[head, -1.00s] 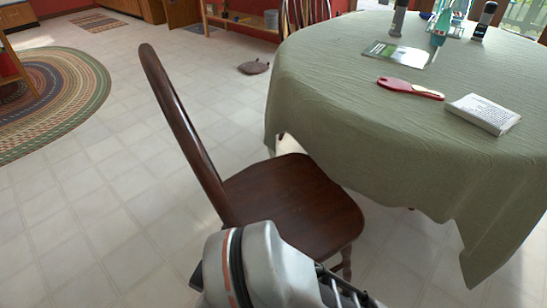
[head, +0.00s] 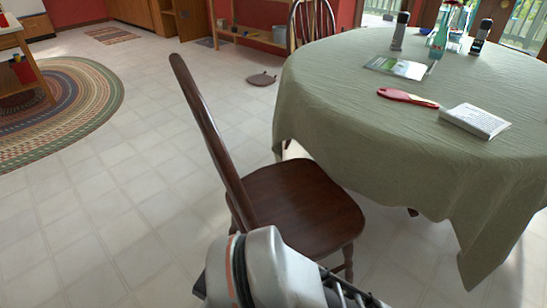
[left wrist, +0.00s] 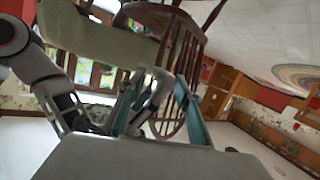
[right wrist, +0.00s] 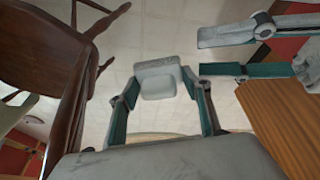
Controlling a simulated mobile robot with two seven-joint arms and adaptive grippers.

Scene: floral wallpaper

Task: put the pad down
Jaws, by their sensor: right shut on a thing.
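A pale grey-white block-like thing, which looks like the pad (right wrist: 158,82), sits between the fingertips of my right gripper (right wrist: 160,88) in the right wrist view. The right gripper is shut on it, with the pale floor behind. My left gripper (left wrist: 158,105) shows in the left wrist view with its two teal fingers apart. Grey parts show behind and between them, and I cannot tell if they touch. Teal fingers of another gripper show at the right of the right wrist view. Neither fingertip pair shows in the head view.
A dark wooden chair (head: 296,205) stands beside the round table with a green cloth (head: 380,150). On the table lie a red brush (head: 407,97), a book (head: 474,121) and a magazine (head: 398,67). A flat brown thing (head: 262,79) lies on the floor.

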